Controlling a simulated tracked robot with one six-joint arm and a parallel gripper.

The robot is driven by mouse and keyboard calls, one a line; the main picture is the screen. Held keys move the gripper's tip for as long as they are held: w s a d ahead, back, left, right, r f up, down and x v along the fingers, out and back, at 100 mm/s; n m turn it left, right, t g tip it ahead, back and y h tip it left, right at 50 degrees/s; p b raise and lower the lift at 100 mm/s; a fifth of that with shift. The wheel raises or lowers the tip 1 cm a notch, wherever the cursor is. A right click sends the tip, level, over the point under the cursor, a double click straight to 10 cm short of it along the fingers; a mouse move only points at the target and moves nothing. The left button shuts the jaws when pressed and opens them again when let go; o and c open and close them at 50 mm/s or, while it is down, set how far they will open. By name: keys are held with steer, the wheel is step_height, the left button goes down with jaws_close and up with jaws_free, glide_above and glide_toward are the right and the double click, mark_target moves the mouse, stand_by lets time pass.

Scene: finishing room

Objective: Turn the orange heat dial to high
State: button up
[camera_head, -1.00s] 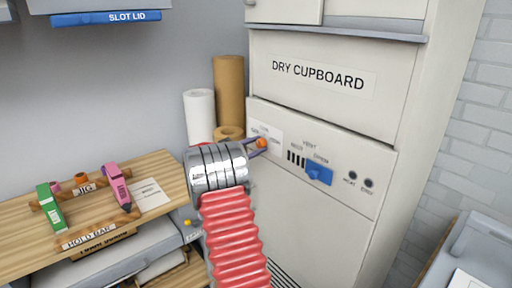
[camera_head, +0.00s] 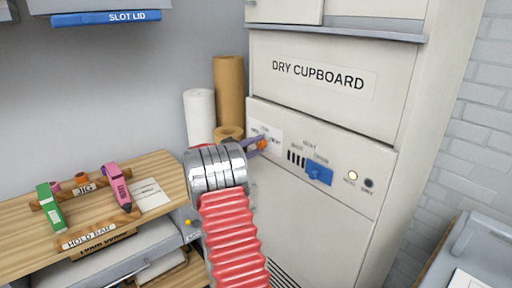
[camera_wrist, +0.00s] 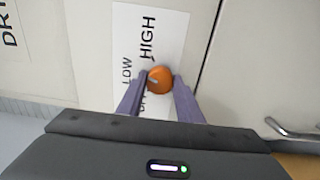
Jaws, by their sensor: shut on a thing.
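The orange heat dial (camera_wrist: 160,79) sits on a white label (camera_wrist: 150,18) marked HIGH and LOW, with a third word partly hidden by a finger. A small pale mark on the dial is on its left side in the wrist view, towards LOW rather than HIGH. My gripper (camera_wrist: 161,88) is shut on the dial, with one purple finger on either side. In the head view the dial (camera_head: 262,144) shows just past the fingertips of my gripper (camera_head: 257,146), on the dry cupboard's panel.
The dry cupboard (camera_head: 318,105) also has a blue vent slider (camera_head: 319,175), a lit lamp (camera_head: 352,176) and a dark lamp (camera_head: 368,183). Paper rolls (camera_head: 229,90) stand left of it. A wooden bench (camera_head: 150,170) is at the left.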

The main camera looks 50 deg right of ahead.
steer(key=m, duration=0.4)
steer(key=shift+s+f+m, duration=0.1)
steer(key=shift+f+m, duration=0.15)
steer(key=shift+m, duration=0.15)
steer(key=shift+f+m+g, duration=0.1)
steer(key=shift+m+g, duration=0.2)
steer(key=shift+m, duration=1.3)
steer(key=o, duration=1)
steer(key=shift+r, duration=0.2)
steer(key=shift+o, duration=0.2)
steer(key=v, duration=1.3)
steer(key=shift+a, duration=0.4)
